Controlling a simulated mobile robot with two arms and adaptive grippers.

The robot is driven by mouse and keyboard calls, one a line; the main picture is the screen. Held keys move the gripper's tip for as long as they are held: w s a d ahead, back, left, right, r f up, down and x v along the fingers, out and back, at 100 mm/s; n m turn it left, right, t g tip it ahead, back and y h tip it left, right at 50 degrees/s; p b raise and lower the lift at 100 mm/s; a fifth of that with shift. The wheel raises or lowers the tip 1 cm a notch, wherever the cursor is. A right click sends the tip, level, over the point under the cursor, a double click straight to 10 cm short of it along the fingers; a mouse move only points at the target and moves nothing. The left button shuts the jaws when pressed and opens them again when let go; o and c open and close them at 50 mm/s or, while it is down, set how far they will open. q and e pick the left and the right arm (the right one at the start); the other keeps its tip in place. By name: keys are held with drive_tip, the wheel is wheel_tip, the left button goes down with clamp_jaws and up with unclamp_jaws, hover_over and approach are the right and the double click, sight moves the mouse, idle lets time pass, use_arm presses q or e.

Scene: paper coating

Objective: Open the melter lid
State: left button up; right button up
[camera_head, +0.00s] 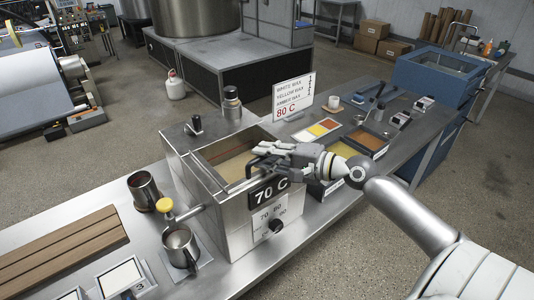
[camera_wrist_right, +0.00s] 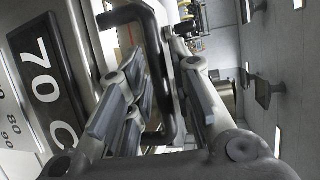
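The melter (camera_head: 232,190) is a steel box on the bench with a black "70 C" display (camera_head: 268,190) on its front. A tan surface shows inside its top frame; I cannot tell whether a clear lid covers it. My right gripper (camera_head: 262,160) is over the melter's front top edge, above the display. In the right wrist view a black U-shaped handle (camera_wrist_right: 169,75) stands between the fingers of this gripper (camera_wrist_right: 158,60). The fingers are apart, with gaps beside the handle bar. My left gripper is not in view.
A metal flask (camera_head: 232,105) stands behind the melter. A wax sign (camera_head: 293,97) and a tray of coloured wax (camera_head: 366,141) stand to the right. Wooden slats (camera_head: 60,255) lie at the left.

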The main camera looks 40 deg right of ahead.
clamp_jaws()
idle(0.3)
